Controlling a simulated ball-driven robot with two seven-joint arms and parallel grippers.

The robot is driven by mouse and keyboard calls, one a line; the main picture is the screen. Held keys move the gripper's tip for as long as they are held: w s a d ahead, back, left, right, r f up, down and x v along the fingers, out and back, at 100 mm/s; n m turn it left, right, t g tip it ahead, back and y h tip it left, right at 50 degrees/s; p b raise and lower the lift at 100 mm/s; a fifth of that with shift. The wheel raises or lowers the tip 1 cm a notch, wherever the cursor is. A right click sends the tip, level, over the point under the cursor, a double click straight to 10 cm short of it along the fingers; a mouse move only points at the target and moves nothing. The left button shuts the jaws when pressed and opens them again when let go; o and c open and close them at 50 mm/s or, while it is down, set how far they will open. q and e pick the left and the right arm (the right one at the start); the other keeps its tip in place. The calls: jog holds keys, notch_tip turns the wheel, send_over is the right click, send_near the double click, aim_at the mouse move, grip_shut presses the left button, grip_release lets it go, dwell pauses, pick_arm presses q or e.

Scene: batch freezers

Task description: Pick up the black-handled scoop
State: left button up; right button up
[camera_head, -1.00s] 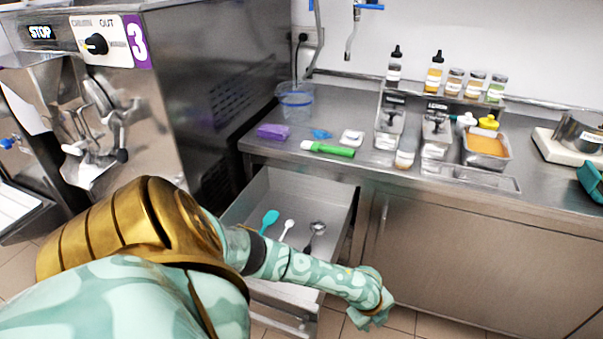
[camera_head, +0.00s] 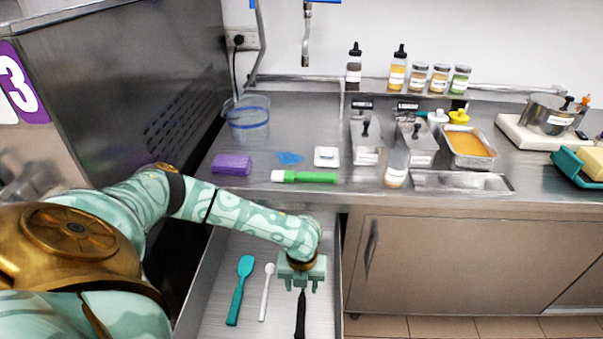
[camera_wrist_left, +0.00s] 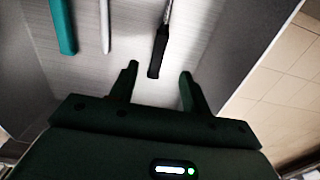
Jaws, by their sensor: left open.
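The black-handled scoop (camera_head: 300,315) lies in the open drawer (camera_head: 222,300), at the right of the utensils there. In the head view its bowl end is hidden under my left gripper (camera_head: 302,286). In the left wrist view the black handle (camera_wrist_left: 158,55) points toward the gap between my open left fingers (camera_wrist_left: 158,82). The handle's end is a little ahead of the fingertips, and nothing is between the fingers. My left gripper is above the drawer and empty. My right gripper is not in view.
A teal spatula (camera_head: 239,290) and a white spoon (camera_head: 266,292) lie left of the scoop in the drawer. The drawer's walls stand around them.

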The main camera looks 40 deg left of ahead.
pick_arm(q)
jog(key=b, duration=0.1)
send_over(302, 303)
notch_tip(302, 303, down, 5)
jog(key=shift+s+f, duration=0.1)
jog(key=shift+f, duration=0.05)
jog(key=shift+f+b, duration=0.3)
jog(key=shift+b, duration=0.1)
notch_tip(302, 303, down, 5)
jog(key=shift+r+b, duration=0.1)
jog(key=shift+b, duration=1.05)
jog(key=shift+r, duration=0.1)
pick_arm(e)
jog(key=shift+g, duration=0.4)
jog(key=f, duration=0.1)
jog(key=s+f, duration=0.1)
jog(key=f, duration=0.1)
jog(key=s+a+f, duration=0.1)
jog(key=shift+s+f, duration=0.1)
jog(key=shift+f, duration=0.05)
pick_arm(q)
grip_shut()
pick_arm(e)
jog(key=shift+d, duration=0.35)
